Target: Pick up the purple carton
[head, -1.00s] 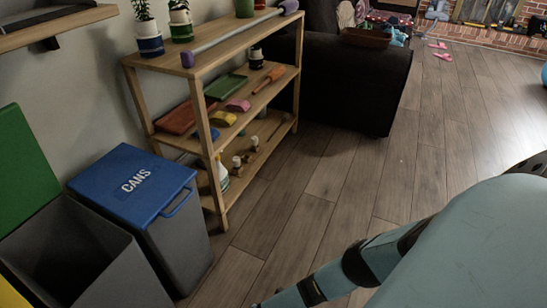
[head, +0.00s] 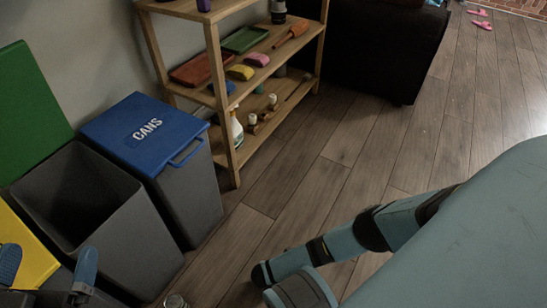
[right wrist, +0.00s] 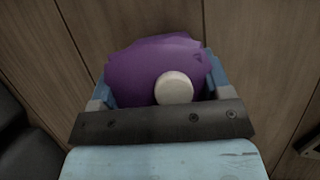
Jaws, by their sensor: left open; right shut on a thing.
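The purple carton (right wrist: 150,68) with a round white cap (right wrist: 174,88) shows in the right wrist view. My right gripper (right wrist: 158,80) is shut on it, with blue fingers on its left and right sides. Wooden floor planks lie behind it. The carton's lower part is hidden by the gripper's dark front bar. In the head view my right arm comes in from the right, but its gripper and the carton do not show. My left gripper (head: 47,272) is at the lower left of the head view, open and empty, in front of the bins.
An open grey bin (head: 130,215) with a raised green lid (head: 30,100) stands left, beside a closed bin with a blue CANS lid (head: 145,128). A wooden shelf (head: 232,150) holds several items. A small jar (head: 175,300) is at the bottom edge. Floor (head: 310,190) right of the shelf is clear.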

